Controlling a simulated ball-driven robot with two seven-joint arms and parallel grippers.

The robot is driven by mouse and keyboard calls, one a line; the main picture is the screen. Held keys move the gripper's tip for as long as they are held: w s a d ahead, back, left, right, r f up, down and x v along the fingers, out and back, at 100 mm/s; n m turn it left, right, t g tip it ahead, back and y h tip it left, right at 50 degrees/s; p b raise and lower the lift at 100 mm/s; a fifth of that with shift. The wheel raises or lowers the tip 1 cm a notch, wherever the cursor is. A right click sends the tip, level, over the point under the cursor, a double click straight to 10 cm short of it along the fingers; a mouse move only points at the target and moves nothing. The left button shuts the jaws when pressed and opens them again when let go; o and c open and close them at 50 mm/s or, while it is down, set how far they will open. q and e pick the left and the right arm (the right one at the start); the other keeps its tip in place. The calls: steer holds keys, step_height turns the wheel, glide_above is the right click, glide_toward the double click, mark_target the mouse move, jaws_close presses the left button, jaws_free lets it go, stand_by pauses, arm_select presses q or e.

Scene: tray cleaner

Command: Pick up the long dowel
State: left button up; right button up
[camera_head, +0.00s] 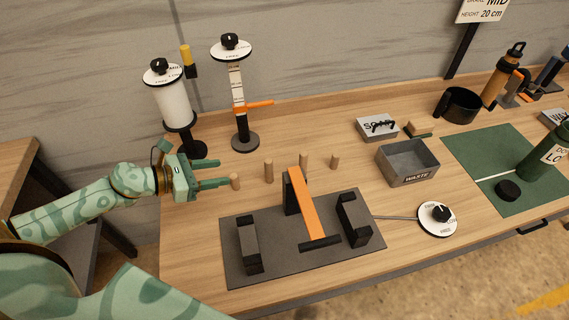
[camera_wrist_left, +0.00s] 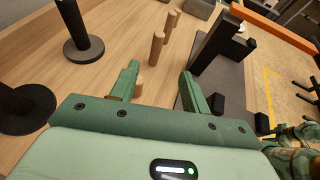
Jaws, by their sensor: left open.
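Several upright wooden dowels stand in a row on the table. The second from the left (camera_head: 269,171) looks the tallest; what appears to be the same dowel shows in the left wrist view (camera_wrist_left: 157,48), just beyond the fingertips. A shorter dowel (camera_head: 235,182) stands at the row's left end. In the left wrist view it (camera_wrist_left: 138,88) shows close to the left finger, its lower part hidden. My left gripper (camera_head: 224,171) is open and holds nothing, reaching in from the left; it also shows in the left wrist view (camera_wrist_left: 160,70).
A dark fixture plate (camera_head: 285,270) with black blocks and an orange lever (camera_head: 305,205) lies in front of the dowels. Two round-based stands (camera_head: 245,142) rise behind. A grey waste bin (camera_head: 408,162) stands to the right. Clear wood lies behind the dowel row.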

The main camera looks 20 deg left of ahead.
arm_select(q)
glide_toward(268, 165)
steer(key=a+f+x, duration=0.1)
steer(key=x, duration=0.4)
steer(key=b+x, duration=0.1)
steer(key=x, duration=0.5)
steer(key=shift+w, duration=0.2)
arm_select(e)
steer(key=shift+s+a+f, duration=0.1)
steer(key=shift+s+f, duration=0.2)
steer(key=shift+f, duration=0.1)
arm_select(q)
jaws_close()
